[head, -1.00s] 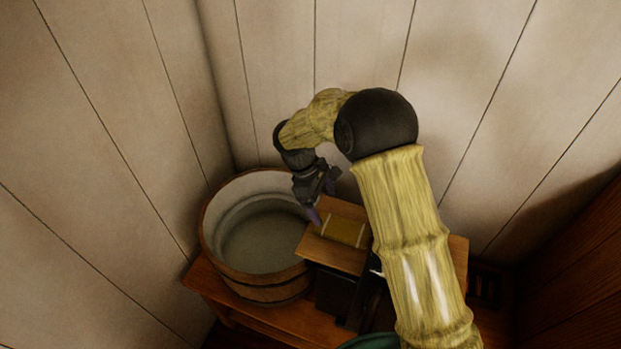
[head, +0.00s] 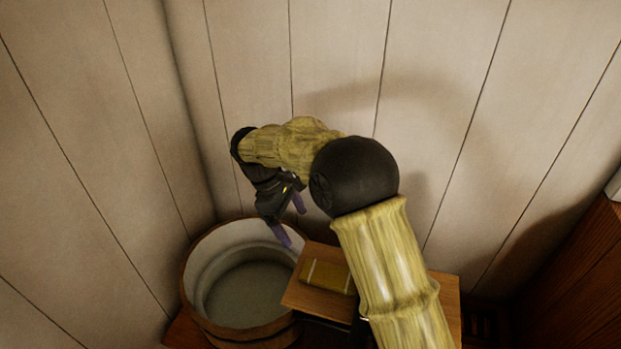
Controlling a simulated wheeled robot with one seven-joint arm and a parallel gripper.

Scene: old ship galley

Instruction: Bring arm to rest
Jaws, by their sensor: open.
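My gripper (head: 290,222) hangs from my raised, bent arm in the middle of the head view. Its two purple fingertips are apart with nothing between them. It is above the right rim of the round wooden tub and just left of the small wooden board. My arm comes up from the lower right and bends left over the board.
A round wooden tub (head: 196,262) with a grey inside stands in the corner. Beside it a yellowish block with pale bands (head: 326,277) lies on a small wooden board (head: 300,296). Plank walls (head: 90,150) close in behind and at left. Dark wood (head: 575,275) stands at right.

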